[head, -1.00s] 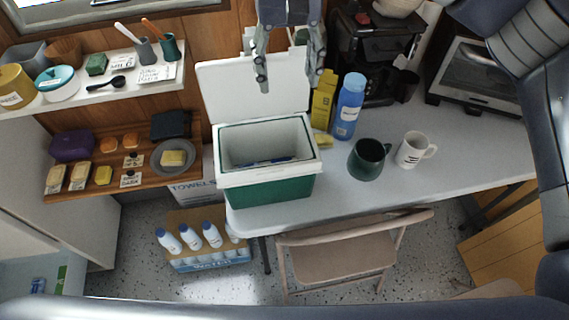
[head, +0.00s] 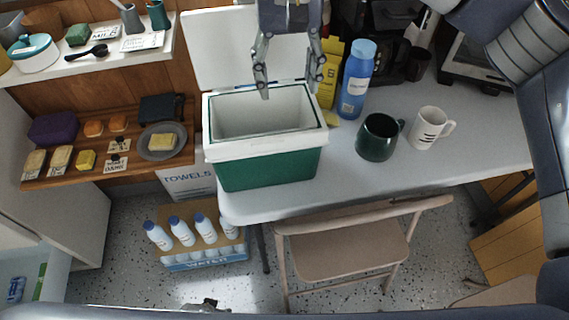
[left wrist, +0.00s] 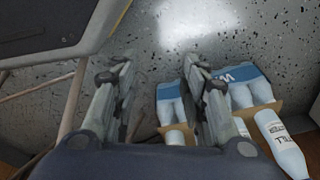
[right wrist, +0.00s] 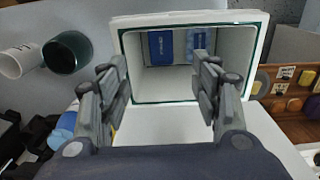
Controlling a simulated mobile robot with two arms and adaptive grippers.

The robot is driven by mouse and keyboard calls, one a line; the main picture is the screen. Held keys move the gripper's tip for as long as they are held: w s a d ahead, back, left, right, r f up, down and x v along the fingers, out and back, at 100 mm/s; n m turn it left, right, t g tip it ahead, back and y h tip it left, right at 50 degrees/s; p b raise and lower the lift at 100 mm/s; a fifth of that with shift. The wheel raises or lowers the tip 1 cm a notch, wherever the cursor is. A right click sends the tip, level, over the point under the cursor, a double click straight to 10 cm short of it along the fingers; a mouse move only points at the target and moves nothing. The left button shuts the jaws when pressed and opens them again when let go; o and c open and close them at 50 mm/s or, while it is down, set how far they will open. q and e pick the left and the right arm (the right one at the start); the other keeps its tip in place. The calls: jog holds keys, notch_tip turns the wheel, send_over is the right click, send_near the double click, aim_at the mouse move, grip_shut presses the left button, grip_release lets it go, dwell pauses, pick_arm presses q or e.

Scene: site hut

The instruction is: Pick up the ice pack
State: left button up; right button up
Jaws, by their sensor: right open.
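The green cooler (head: 265,170) stands on the table with its white lid (head: 212,55) open. The right wrist view looks into the cooler's white interior (right wrist: 137,50). A flat blue pack (right wrist: 161,44), which looks like the ice pack, lies at the bottom there. A second, paler blue item (right wrist: 197,36) is beside it, partly behind a finger. In the head view the cooler's near wall hides its contents. My right gripper (head: 288,88) is open and empty, above the cooler's back rim. My left gripper (left wrist: 160,75) is open and empty, low over the floor near the bottle carton.
A yellow box (head: 328,75), blue bottle (head: 356,85), green mug (head: 377,138) and white mug (head: 428,128) stand right of the cooler. A folding chair (head: 345,250) is before the table. A carton of bottles (head: 207,258) sits on the floor. Shelves hold goods at left.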

notch_tip(320, 180, down, 15)
jog(key=b, duration=1)
jog(key=shift+f, duration=0.2)
jog(key=shift+f+b, duration=0.45)
jog(key=shift+f, duration=2.65)
pick_arm(q)
jog(key=w+r, duration=0.2)
jog(key=r, duration=0.4)
jog(key=w+r+t, duration=0.1)
jog(key=w+r, duration=0.2)
jog(key=r, duration=0.4)
jog(key=shift+w+d+r, duration=0.25)
jog(key=shift+w+d, duration=0.05)
pick_arm(e)
jog(key=shift+r, duration=0.1)
jog(key=c, duration=0.9)
